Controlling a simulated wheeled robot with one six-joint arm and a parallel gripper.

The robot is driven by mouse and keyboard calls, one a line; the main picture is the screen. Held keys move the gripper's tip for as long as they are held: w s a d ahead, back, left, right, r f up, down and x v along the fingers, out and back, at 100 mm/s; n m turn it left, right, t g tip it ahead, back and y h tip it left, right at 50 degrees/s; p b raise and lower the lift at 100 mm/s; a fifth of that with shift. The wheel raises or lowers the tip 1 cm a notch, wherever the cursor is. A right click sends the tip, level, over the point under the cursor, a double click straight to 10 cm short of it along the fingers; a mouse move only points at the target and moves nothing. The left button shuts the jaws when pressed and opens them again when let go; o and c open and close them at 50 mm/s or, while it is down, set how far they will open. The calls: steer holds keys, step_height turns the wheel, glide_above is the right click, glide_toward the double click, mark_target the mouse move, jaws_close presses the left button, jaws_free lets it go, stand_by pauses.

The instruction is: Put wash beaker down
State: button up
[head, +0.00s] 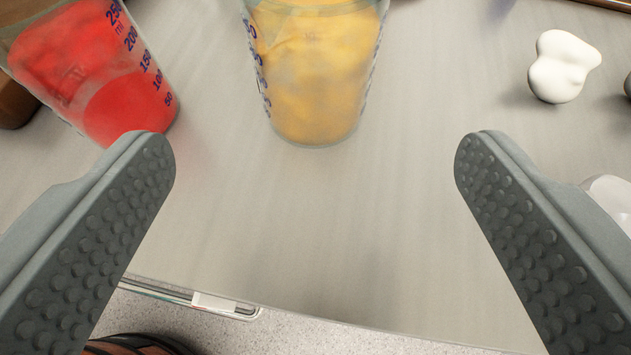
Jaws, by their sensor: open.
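A clear beaker with yellow-orange liquid (313,75) stands upright on the grey surface at the top middle. A clear beaker with red liquid (100,75) and blue volume marks stands at the upper left. I cannot tell which one, if either, is the wash beaker. My gripper (315,150) is open, with its two grey studded fingers wide apart at left and right. Nothing is held between them. The yellow beaker is ahead of the gap between the fingers. The red beaker is just beyond the left fingertip. Both beakers' tops are cut off by the frame.
The grey shelf surface (330,230) is clear between the fingers, and its front edge runs along the bottom. A white lumpy object (561,66) lies at the upper right. A whitish item (612,192) is partly hidden behind the right finger. A brown object (14,102) is at the left edge.

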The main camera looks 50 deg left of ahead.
steer(key=shift+v, duration=0.85)
steer(key=shift+s, duration=0.1)
steer(key=s+a+r+m+t+h, duration=0.2)
steer(key=s+r+m+t+h, duration=0.1)
steer(key=s, duration=0.7)
steer(key=s+a+r+m+t+h, duration=0.2)
steer(key=s+r, duration=0.3)
steer(key=s, duration=0.4)
steer(key=s+a+r+m+t+h, duration=0.3)
steer(key=s+a+r+m+h, duration=0.1)
steer(key=s, duration=0.6)
steer(key=shift+s+t, duration=0.3)
steer(key=shift+s, duration=0.05)
steer(key=shift+c, duration=0.2)
